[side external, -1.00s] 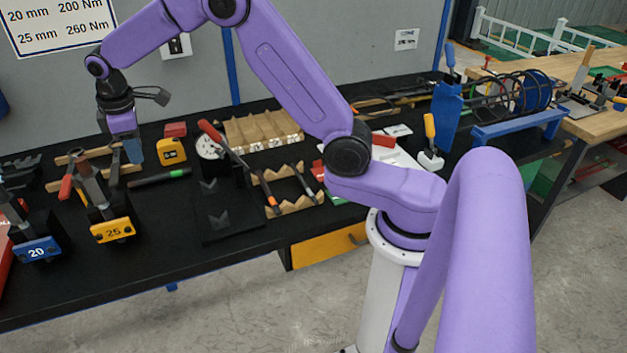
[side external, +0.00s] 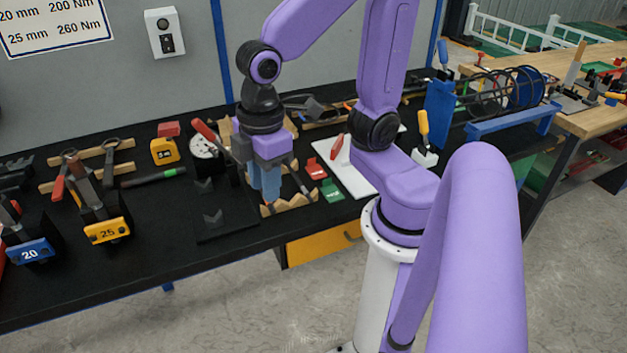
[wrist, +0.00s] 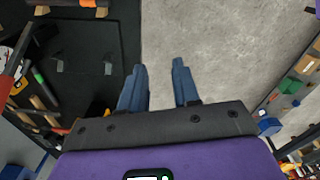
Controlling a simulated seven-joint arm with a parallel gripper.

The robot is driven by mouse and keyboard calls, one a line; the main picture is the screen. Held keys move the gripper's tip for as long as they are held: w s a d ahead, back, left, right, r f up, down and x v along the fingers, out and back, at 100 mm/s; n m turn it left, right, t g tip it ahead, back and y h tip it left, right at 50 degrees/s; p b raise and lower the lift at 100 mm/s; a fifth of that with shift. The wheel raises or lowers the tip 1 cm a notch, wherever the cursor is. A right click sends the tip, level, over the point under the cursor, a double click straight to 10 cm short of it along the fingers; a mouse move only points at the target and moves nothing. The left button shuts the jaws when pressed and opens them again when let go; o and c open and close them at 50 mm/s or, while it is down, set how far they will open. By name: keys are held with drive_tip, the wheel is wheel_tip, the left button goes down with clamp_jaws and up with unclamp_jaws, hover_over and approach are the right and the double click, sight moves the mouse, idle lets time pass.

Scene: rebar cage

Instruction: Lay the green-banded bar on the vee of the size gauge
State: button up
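What looks like the size gauge is a black plate (side external: 222,232) with vee-shaped pieces (side external: 212,218) in front of a white dial (side external: 204,146). My gripper (side external: 268,198) points down by the notched wooden rack, right of this plate and well away from the bar. In the wrist view my gripper (wrist: 158,67) is open, with nothing between its fingers.
The notched wooden rack (side external: 295,204) stands partly behind my gripper. Red and green blocks (side external: 331,191) and a white board (side external: 352,182) lie to its right. The yellow tape measure (side external: 164,151) and holders marked 20 (side external: 30,252) and 25 (side external: 107,232) stand left.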

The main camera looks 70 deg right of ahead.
drive_tip(key=shift+o, duration=1.2)
drive_tip(key=s+d+f, duration=0.1)
drive_tip(key=s+d, duration=0.2)
drive_tip(key=s, duration=0.4)
drive_tip(key=shift+d+f+n, duration=0.15)
drive_tip(key=shift+d+n, duration=0.15)
drive_tip(key=shift+o, duration=0.7)
drive_tip(key=shift+s+d, duration=0.1)
drive_tip(key=shift+s, duration=0.05)
drive_tip(key=w+a+r+m, duration=0.3)
drive_tip(key=w+a+m, duration=0.2)
drive_tip(key=w+m, duration=0.6)
drive_tip(key=m, duration=2.9)
hover_over(154, 177)
drive_tip(key=s+d, duration=0.2)
drive_tip(key=f, duration=0.2)
drive_tip(key=shift+t+y, duration=0.3)
drive_tip(key=shift+y, duration=0.1)
drive_tip(key=f, duration=0.5)
drive_tip(key=w+f, duration=0.1)
drive_tip(key=f, duration=0.5)
drive_tip(key=w+a+f, duration=0.1)
drive_tip(key=f, duration=0.4)
drive_tip(key=shift+w+a+f, duration=0.1)
drive_tip(key=shift+w+f, duration=0.1)
drive_tip(key=shift+f, duration=0.2)
